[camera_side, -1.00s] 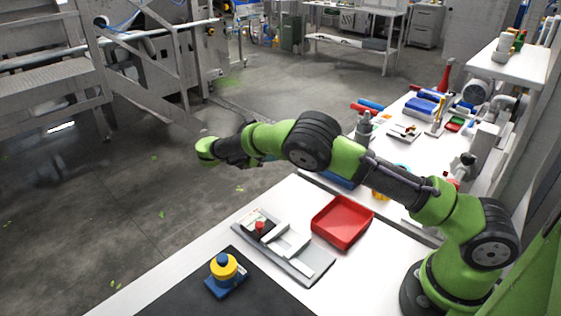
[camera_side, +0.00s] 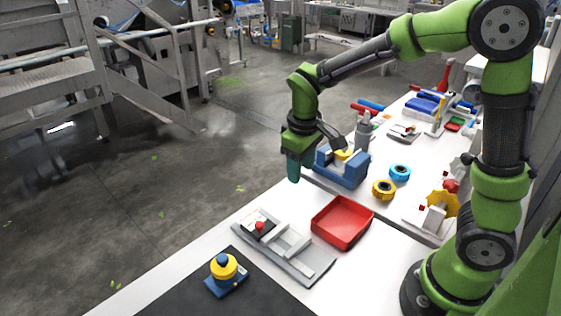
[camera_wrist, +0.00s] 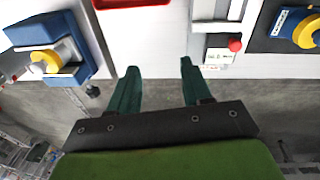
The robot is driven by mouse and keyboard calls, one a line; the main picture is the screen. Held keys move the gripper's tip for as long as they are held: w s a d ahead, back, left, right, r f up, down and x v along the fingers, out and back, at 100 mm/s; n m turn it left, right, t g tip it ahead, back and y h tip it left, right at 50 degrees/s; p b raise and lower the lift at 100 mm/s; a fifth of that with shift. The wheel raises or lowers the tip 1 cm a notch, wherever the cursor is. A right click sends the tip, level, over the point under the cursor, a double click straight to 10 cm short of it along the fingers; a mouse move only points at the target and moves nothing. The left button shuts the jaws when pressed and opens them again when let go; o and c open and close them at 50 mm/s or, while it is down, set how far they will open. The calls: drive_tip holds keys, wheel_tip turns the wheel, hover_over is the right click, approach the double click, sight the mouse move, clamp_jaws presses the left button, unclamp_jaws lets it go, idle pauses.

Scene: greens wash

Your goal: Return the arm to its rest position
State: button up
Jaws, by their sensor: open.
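My arm is raised and bent, with its upper link upright on the right of the side view. My gripper (camera_side: 293,168) hangs down over the far left edge of the white table and holds nothing. In the wrist view my gripper (camera_wrist: 158,70) shows two green fingers spread well apart, with only table edge and floor between them. In the side view only part of the fingers shows.
A red tray (camera_side: 342,222) and a grey fixture with a red knob (camera_side: 290,250) lie on the table. A blue-yellow button unit (camera_side: 225,273) sits on the dark mat (camera_side: 180,296). A blue vise-like block (camera_side: 342,168) stands near my gripper.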

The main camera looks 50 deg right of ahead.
drive_tip(key=s+a+r+m+t+y, duration=0.25)
drive_tip(key=s+r+m+t, duration=0.35)
drive_tip(key=s+r, duration=0.6)
drive_tip(key=w+d+f+m+g+h, duration=0.1)
drive_tip(key=w+d+f+m+g, duration=0.2)
drive_tip(key=w+d, duration=0.6)
drive_tip(key=w+d+f+m+g, duration=0.2)
drive_tip(key=w+d+f+m, duration=0.35)
drive_tip(key=w, duration=0.55)
drive_tip(key=w+d+f+m+g+h, duration=0.15)
drive_tip(key=w+d+m, duration=0.35)
drive_tip(key=w+d, duration=0.5)
drive_tip(key=shift+g+y, duration=0.25)
drive_tip(key=shift+y, duration=0.25)
drive_tip(key=f, duration=1.6)
drive_tip(key=shift+s+a+f, duration=0.15)
drive_tip(key=shift+s+f, duration=0.05)
